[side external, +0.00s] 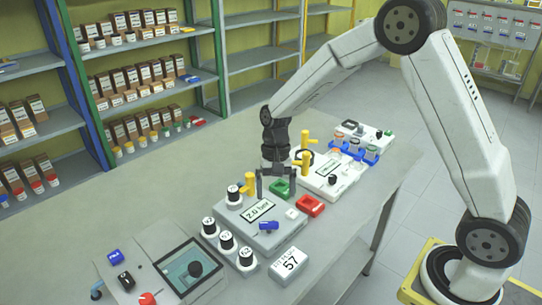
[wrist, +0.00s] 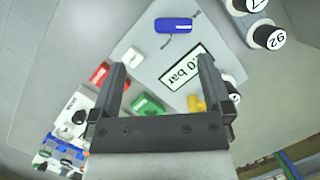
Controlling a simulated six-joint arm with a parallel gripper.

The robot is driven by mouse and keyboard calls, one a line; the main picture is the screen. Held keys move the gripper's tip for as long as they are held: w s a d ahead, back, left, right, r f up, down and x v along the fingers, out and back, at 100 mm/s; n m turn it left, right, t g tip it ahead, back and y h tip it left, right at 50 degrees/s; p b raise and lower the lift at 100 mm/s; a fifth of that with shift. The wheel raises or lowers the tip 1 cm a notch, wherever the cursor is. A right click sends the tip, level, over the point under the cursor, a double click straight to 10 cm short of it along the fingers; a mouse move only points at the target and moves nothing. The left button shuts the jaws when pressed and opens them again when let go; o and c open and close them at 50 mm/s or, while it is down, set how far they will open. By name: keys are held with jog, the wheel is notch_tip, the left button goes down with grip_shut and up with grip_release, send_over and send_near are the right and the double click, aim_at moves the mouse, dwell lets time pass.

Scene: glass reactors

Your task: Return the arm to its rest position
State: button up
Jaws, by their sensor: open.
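My arm reaches over the grey bench (side external: 160,215) from its base at the right. My gripper (side external: 274,194) points down above the grey box with the "2.0 bar" display (side external: 259,210). In the wrist view my gripper (wrist: 163,68) has its fingers wide apart with nothing held between them. The display (wrist: 184,68) shows beyond the fingers, near the right one. I cannot tell the exact height of the fingertips above the box.
Near the gripper are a green block (side external: 282,188), a red block (side external: 310,205), yellow valves (side external: 249,184) and a blue handle (side external: 268,226). Glass vials in a blue rack (side external: 354,150) stand behind.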

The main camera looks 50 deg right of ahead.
jog(key=s+d+r+n+t+h, duration=0.2)
jog(key=s+n+t, duration=0.3)
jog(key=s, duration=0.8)
jog(key=shift+s+r+n, duration=0.2)
jog(key=shift+s+n, duration=0.05)
jog(key=shift+n, duration=1.05)
